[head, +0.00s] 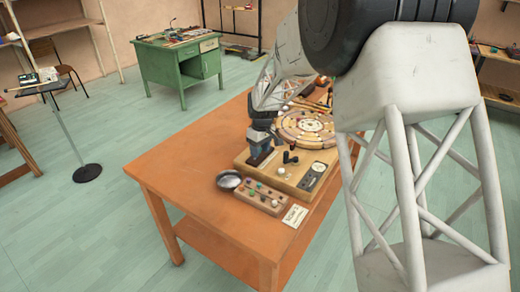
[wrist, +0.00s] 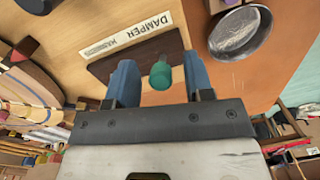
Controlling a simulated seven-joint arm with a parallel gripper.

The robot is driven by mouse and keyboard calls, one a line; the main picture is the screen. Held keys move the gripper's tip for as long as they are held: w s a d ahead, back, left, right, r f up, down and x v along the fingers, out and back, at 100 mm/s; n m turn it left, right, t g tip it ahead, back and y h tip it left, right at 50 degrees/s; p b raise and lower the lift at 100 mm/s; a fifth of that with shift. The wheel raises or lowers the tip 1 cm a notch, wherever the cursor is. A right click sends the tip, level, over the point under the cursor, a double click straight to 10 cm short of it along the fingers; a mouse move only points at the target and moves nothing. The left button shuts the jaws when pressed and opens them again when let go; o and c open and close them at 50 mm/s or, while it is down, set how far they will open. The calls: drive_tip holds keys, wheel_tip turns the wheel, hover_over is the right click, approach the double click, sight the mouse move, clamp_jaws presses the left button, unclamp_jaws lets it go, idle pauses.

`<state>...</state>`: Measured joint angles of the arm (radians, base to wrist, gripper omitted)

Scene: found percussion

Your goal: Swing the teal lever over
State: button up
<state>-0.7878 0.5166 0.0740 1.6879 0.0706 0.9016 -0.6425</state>
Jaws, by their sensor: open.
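The teal lever (wrist: 160,76) shows its rounded knob in the wrist view, over a dark brown plate (wrist: 106,70) beside a white label reading DAMPER (wrist: 127,35). My gripper (wrist: 160,62) is open, with one blue finger on each side of the knob. A gap shows between the knob and each finger, and I see no contact. In the head view my gripper (head: 262,142) is low over the left part of the wooden instrument board (head: 290,184). There the lever is hidden behind my gripper.
A metal bowl (head: 229,180) and a small wooden block with coloured knobs (head: 258,198) sit near the board's front left. A round wooden piece (head: 307,126) is behind. A white card (head: 295,216) lies on the orange table (head: 190,190), whose left part is clear.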

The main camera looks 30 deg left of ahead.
clamp_jaws()
drive_tip(key=shift+a, duration=0.2)
drive_tip(key=shift+a+r+h, duration=0.1)
drive_tip(key=shift+a+h, duration=0.35)
drive_tip(key=shift+h, duration=0.4)
drive_tip(key=shift+a+r+h, duration=0.1)
drive_tip(key=shift+a+h, duration=0.3)
drive_tip(key=shift+h, duration=0.45)
drive_tip(key=shift+a+f+h, duration=0.1)
drive_tip(key=shift+a+h, duration=0.55)
drive_tip(key=shift+h, duration=0.55)
drive_tip(key=shift+a+f+h, duration=0.1)
drive_tip(key=shift+a+h, duration=0.55)
drive_tip(key=shift+h, duration=0.55)
unclamp_jaws()
drive_tip(key=shift+a+r, duration=0.1)
